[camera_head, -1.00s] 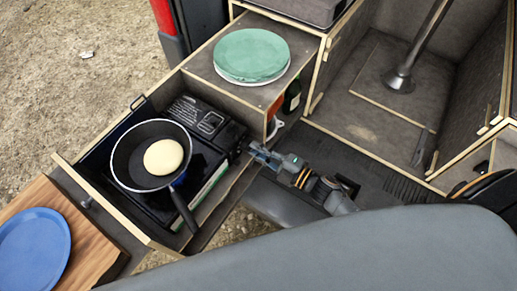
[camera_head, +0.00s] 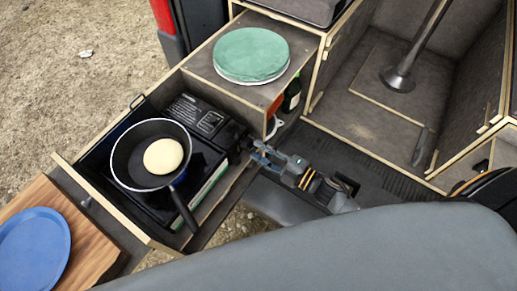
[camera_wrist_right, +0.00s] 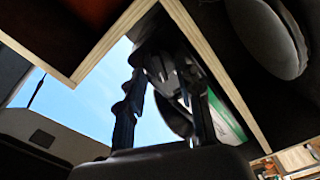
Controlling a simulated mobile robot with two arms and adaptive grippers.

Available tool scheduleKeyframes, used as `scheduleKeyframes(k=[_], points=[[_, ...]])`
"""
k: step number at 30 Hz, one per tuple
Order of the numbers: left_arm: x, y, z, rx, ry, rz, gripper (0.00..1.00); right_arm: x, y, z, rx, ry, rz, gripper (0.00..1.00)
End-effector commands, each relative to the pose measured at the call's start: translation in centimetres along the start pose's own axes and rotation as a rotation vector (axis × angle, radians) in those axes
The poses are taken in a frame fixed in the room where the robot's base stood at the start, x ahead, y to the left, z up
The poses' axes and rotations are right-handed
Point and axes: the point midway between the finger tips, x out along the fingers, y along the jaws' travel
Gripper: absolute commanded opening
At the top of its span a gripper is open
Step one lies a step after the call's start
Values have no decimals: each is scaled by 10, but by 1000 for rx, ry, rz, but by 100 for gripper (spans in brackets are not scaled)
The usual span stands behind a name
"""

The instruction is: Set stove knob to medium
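The black stove (camera_head: 204,118) sits in the pull-out drawer, with a black frying pan (camera_head: 122,160) on it. My right gripper (camera_head: 258,150) is at the stove's right end, turned toward its knob side. In the right wrist view, the two fingers (camera_wrist_right: 163,78) stand apart on either side of a dark part that looks like the stove knob (camera_wrist_right: 158,62). Whether the fingers press on it is not clear. The knob's setting cannot be read, and in the head view the knob is hidden by the gripper. My left gripper is not in view.
A pale round pancake (camera_head: 164,156) lies in the pan, whose handle points toward the front. A bottle (camera_head: 292,96) stands under the shelf near my right gripper. A blue plate (camera_head: 30,252) lies at left.

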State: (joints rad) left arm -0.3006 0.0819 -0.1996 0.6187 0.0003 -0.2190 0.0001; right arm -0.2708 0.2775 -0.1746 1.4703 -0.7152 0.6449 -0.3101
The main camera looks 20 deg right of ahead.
Motion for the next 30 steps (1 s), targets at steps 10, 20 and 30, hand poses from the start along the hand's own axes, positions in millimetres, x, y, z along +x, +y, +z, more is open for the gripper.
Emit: scheduleKeyframes(k=[10, 20, 30], points=[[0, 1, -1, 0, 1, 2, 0, -74, -1, 0, 0, -3, -5, 35], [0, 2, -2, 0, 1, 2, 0, -108, 0, 0, -1, -1, -1, 35], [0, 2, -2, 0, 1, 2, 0, -108, 0, 0, 0, -1, -1, 35]])
